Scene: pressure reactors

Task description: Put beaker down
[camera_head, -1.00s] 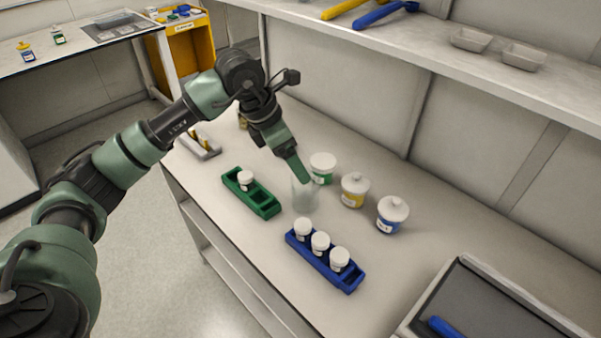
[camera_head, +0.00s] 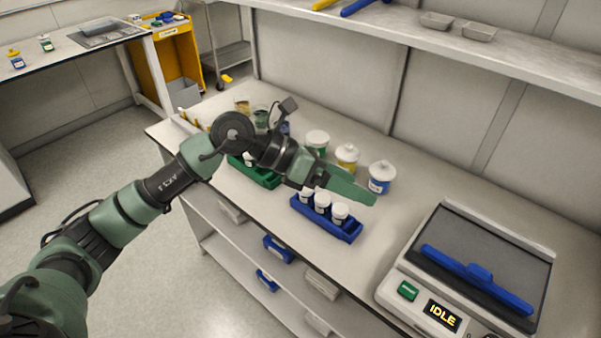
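My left gripper (camera_head: 366,197) comes in from the left and points right, above the blue rack and in front of the lidded jars. Its green fingers overlap edge-on, so I cannot tell whether they are open or shut. I see nothing held between them. My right gripper is not in view.
White-lidded jars with green (camera_head: 317,140), yellow (camera_head: 347,156) and blue (camera_head: 382,176) labels stand behind the gripper. Several white-capped bottles (camera_head: 340,211) sit in the blue rack. A device reading IDLE (camera_head: 441,314) is at right. The bench between is clear.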

